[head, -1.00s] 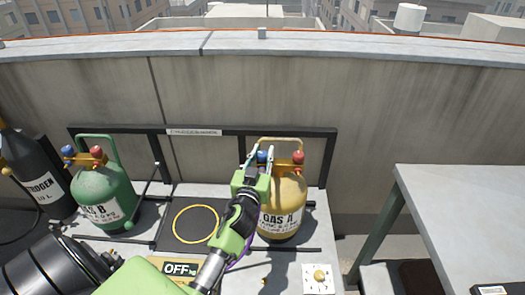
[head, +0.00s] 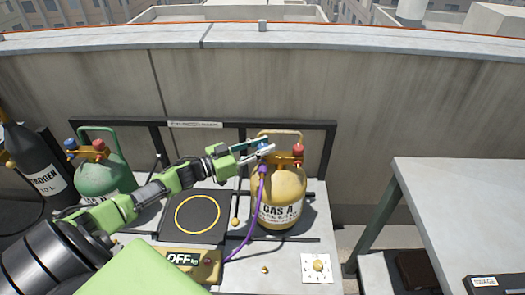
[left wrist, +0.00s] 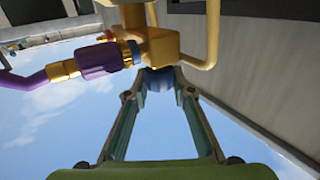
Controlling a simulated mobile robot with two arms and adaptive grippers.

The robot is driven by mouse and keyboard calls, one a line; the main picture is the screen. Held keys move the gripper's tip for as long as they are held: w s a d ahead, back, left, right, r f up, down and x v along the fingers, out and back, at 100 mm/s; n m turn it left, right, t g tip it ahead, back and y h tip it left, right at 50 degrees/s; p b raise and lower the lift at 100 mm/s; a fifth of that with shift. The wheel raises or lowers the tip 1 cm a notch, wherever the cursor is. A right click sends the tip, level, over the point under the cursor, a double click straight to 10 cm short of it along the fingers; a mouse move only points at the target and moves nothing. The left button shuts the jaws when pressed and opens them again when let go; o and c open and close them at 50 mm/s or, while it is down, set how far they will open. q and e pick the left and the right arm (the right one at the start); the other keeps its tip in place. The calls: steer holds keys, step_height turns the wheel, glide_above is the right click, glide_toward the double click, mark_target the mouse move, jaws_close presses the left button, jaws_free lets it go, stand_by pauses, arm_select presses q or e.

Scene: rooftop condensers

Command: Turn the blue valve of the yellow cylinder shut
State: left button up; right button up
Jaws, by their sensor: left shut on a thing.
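The yellow cylinder (head: 280,186) marked GAS A stands in the rack, with a brass valve head and a red valve (head: 298,151) on the right. My left gripper (head: 268,148) reaches in from the left at the top of the cylinder. In the left wrist view its fingers (left wrist: 160,86) are shut on the blue valve (left wrist: 159,79), one on each side. In the head view the fingers mostly hide the blue valve. My right gripper is not in view.
A purple hose (head: 252,212) runs from the valve head to a box marked OFF (head: 186,259). The green cylinder (head: 100,178) and dark nitrogen cylinder (head: 35,165) stand left. A grey table (head: 460,210) is at right. A ringed black pad (head: 197,231) is empty.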

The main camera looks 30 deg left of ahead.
arm_select(q)
steer(key=shift+w+a+m+g+h+b, duration=0.1)
steer(key=shift+m+g+h+b, duration=0.2)
steer(key=shift+m+h+b, duration=0.25)
steer(key=shift+m+g+h+b, duration=0.25)
steer(key=shift+g+h+b, duration=0.05)
steer(key=shift+h+b, duration=0.25)
steer(key=shift+r, duration=0.1)
steer(key=o, duration=0.9)
steer(key=shift+o, duration=1.1)
steer(key=shift+d, duration=0.2)
steer(key=v, duration=1.2)
steer(key=shift+w, duration=0.1)
